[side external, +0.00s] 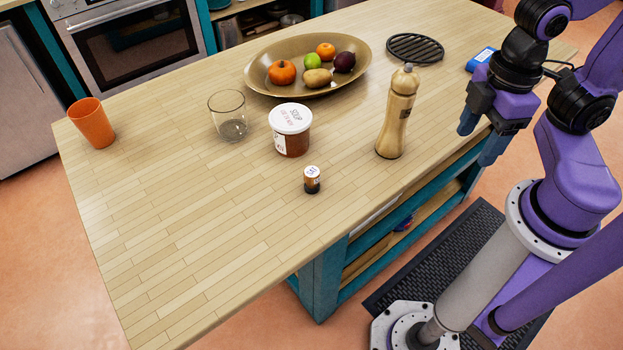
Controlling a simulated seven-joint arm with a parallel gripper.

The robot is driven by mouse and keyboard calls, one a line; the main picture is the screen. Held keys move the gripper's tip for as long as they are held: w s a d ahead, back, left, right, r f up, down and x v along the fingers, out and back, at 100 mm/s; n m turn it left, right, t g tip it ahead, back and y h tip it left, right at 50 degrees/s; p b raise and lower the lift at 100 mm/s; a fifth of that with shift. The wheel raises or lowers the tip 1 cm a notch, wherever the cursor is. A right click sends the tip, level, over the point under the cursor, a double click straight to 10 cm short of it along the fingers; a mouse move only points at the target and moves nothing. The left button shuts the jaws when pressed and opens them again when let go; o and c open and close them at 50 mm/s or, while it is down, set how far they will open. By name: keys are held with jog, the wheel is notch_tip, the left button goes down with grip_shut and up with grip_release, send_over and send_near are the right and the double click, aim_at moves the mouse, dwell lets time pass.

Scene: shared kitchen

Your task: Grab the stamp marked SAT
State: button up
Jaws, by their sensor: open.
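A small round stamp (312,180) stands upright on the wooden counter, in the middle near the front edge. It has a white top with dark marking, a brown body and a dark base; the lettering is too small to read with certainty. My gripper (479,139) is at the right, over the counter's right front edge. Its two blue fingers point down, open, with nothing between them. It is well to the right of the stamp and apart from it.
A pepper mill (396,114) stands between my gripper and the stamp. The front left counter is clear.

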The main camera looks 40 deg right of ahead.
jog(key=s+a+f+m+y, duration=0.1)
jog(key=a+f+m+y, duration=0.15)
jog(key=a, duration=0.85)
jog(key=s+a+f+m+y, duration=0.1)
jog(key=a+m+y, duration=0.25)
jog(key=a, duration=0.75)
jog(key=m+t+h, duration=0.6)
jog(key=m+t, duration=0.1)
jog(key=t, duration=0.5)
send_near(315, 175)
jog(key=x, duration=0.6)
jog(key=shift+w+f, duration=0.2)
jog(key=shift+f, duration=0.15)
jog(key=shift+x, duration=3.1)
jog(key=shift+w+r, duration=0.1)
jog(key=shift+r, duration=0.1)
